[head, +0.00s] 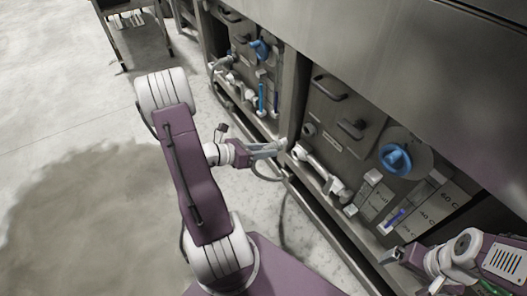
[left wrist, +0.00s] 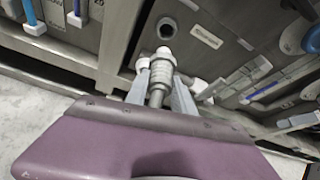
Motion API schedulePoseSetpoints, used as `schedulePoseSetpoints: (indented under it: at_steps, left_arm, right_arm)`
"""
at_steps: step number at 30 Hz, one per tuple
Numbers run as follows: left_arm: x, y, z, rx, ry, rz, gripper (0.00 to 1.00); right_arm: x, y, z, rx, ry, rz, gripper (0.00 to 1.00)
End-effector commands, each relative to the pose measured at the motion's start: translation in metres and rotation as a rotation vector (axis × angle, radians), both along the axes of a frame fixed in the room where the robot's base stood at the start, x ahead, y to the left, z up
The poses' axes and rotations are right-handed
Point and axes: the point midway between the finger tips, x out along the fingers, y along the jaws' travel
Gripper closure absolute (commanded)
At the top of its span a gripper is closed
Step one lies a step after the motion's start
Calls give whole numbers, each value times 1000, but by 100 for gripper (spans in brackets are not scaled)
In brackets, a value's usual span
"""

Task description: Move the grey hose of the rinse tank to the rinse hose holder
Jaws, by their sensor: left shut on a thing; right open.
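My left gripper (head: 276,149) reaches the near end of the middle bay of the washer. In the left wrist view it (left wrist: 160,92) is shut on the grey hose (left wrist: 161,73), a ribbed hose end with a pale tip. The tip points at the panel, just below a round port (left wrist: 167,28); I cannot tell if they touch. In the head view the hose (head: 266,178) hangs in a loop below the gripper. The rinse hose holder cannot be told apart from the other white fittings. My right gripper (head: 389,256) is open and empty at the lower right.
A white pipe (head: 320,170) lies along the ledge right of my left gripper. Another bay with blue parts (head: 260,50) is at the top.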

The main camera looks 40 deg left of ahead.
Motion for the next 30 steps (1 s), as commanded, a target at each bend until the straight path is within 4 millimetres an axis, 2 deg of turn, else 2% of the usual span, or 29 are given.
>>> schedulePoseSetpoints:
  at_steps: [30]
  left_arm:
    - [48, -20, -1, 0, -1, -1, 100]
  right_arm:
    - [0, 0, -13, 0, 0, 0, 0]
